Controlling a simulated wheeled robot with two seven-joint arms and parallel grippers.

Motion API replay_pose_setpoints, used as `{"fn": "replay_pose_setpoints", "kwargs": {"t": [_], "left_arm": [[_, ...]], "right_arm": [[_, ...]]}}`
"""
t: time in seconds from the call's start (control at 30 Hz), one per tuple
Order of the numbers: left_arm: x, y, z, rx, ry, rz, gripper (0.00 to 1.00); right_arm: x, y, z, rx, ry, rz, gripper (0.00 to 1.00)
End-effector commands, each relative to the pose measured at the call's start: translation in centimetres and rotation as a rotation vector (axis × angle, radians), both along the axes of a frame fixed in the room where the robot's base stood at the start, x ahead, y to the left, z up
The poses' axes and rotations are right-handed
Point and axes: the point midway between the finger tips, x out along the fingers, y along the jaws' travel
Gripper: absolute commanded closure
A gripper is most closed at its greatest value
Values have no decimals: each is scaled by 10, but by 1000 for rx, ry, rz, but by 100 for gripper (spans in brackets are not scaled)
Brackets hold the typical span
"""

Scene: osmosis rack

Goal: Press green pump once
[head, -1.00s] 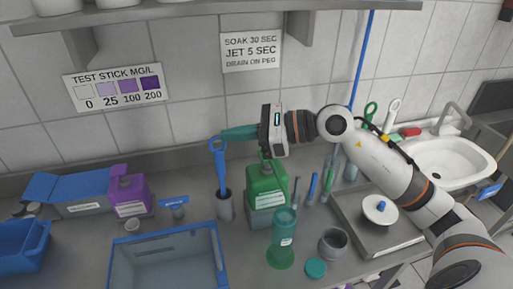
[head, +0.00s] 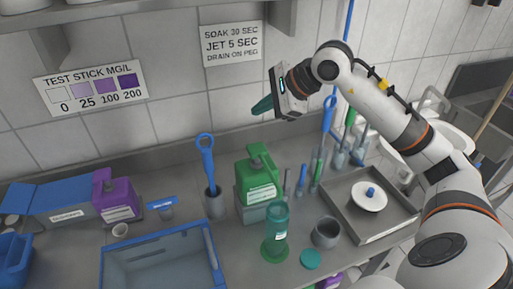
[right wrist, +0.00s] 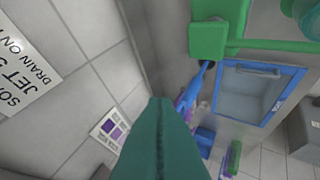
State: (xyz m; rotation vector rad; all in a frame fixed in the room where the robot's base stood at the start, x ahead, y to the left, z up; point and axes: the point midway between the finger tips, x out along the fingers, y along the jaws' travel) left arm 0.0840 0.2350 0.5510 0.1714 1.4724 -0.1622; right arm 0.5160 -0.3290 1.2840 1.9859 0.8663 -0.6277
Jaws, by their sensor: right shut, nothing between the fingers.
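The green pump (head: 256,150) tops a green jug (head: 258,185) with a white label, standing on the grey counter behind a teal bottle. My right gripper (head: 262,105) is shut and empty, in the air above the pump and clear of it, its teal fingers pointing left. In the right wrist view the shut teal fingers (right wrist: 160,108) reach up from the bottom edge, and a green block, which looks like the pump's head (right wrist: 208,40), shows at upper right. My left gripper is not in view.
A purple jug (head: 117,200) stands at left. A blue-rimmed basin (head: 160,235) is in front, with a blue brush in a grey cup (head: 214,203) behind it. A teal bottle (head: 276,232) and a grey cup (head: 326,232) stand close by. A metal tray (head: 398,225) is at right.

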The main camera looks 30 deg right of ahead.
Motion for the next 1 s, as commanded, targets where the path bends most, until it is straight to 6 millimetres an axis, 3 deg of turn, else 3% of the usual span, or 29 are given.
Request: {"fn": "replay_pose_setpoints", "kwargs": {"t": [0.6,1.0], "left_arm": [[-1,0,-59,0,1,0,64],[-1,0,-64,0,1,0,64]], "right_arm": [[0,0,-80,1,0,1,100],[0,0,-84,1,0,1,100]]}}
